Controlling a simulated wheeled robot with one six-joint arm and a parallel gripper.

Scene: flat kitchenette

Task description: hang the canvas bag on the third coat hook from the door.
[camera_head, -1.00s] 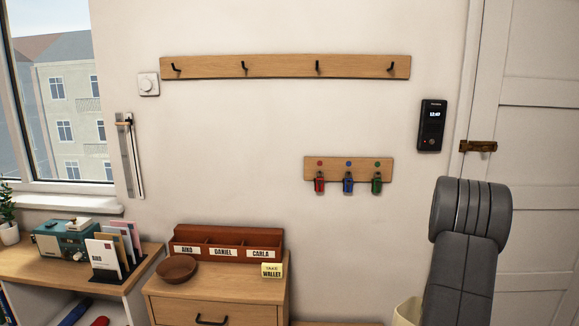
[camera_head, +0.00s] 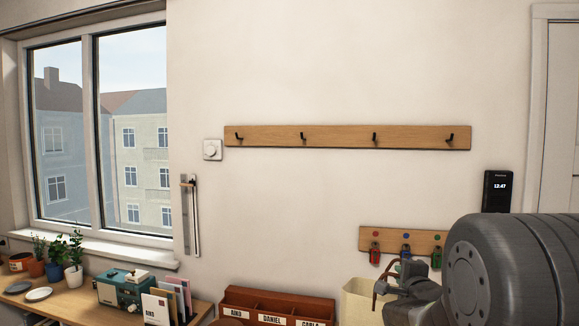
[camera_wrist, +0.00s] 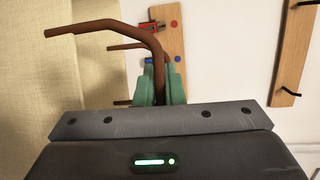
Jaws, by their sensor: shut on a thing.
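The cream canvas bag (camera_head: 362,303) hangs low in the head view, partly hidden by my gripper and cut off by the bottom edge. Its brown handles (camera_head: 379,282) rise beside my gripper (camera_head: 402,282). In the wrist view the bag's cloth (camera_wrist: 40,80) fills the left side, and the green finger pads of my gripper (camera_wrist: 160,82) are shut on the brown handles (camera_wrist: 110,24). The wooden coat rail (camera_head: 340,144) has black hooks. The third hook from the door (camera_head: 303,136) is bare. My gripper is below and right of it.
A key board (camera_head: 376,234) with tagged keys is partly behind my arm. An intercom (camera_head: 497,191) and the door (camera_head: 563,120) are at the right. A dial (camera_head: 212,149) is left of the rail. A letter organiser (camera_head: 270,296) is below. The wall around the rail is clear.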

